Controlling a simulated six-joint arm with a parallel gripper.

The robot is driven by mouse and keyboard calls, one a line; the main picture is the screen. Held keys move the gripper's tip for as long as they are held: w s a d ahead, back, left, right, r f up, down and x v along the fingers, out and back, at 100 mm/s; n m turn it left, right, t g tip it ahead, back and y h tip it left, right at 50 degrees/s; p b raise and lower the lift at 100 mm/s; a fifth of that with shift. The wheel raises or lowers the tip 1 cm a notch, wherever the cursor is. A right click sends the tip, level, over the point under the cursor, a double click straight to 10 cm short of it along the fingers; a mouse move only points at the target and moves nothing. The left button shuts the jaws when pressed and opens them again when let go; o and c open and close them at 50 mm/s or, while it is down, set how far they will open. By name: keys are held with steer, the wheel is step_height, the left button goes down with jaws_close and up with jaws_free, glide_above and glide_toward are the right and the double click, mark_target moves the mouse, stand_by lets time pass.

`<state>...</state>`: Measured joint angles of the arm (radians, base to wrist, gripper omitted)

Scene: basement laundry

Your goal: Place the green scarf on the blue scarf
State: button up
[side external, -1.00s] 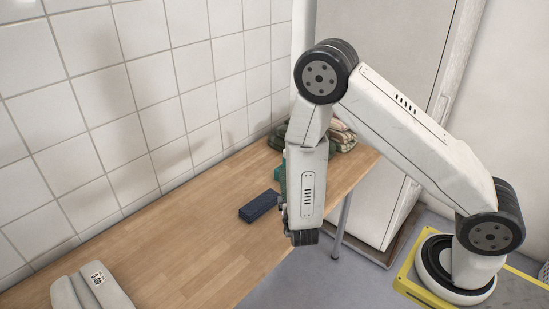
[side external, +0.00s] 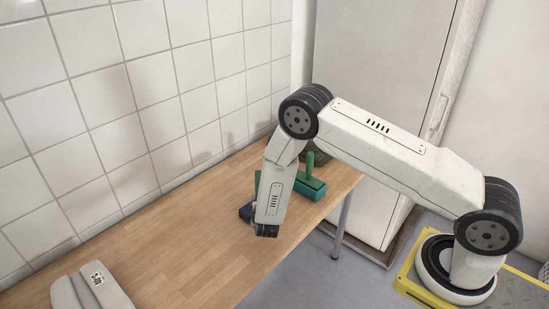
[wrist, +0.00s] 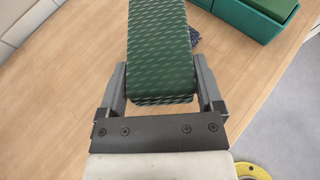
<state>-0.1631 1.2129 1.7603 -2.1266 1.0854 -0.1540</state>
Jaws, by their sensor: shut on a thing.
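My gripper (wrist: 161,68) is shut on the green scarf (wrist: 160,40), a folded dark green bundle with pale dashes, held between the two fingers in the wrist view. The blue scarf (wrist: 195,38) shows only as a small dark blue patterned edge past the right side of the green scarf. In the side view the blue scarf (side external: 245,213) lies on the wooden table, mostly hidden behind my wrist. The fingers and the green scarf are hidden there. I cannot tell whether the two scarves touch.
A green box (side external: 311,187) stands on the table right of my wrist, also at the top right of the wrist view (wrist: 262,18). A grey folded item with a label (side external: 88,289) lies at the front left. The tiled wall borders the table (side external: 185,245), whose middle is clear.

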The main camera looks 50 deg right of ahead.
steer(key=shift+w+f, duration=0.7)
steer(key=shift+f, duration=0.1)
steer(key=shift+w+d+f, duration=0.1)
steer(key=shift+w+f, duration=0.15)
steer(key=shift+f, duration=1.6)
steer(key=o, duration=1.1)
steer(key=shift+f, duration=0.15)
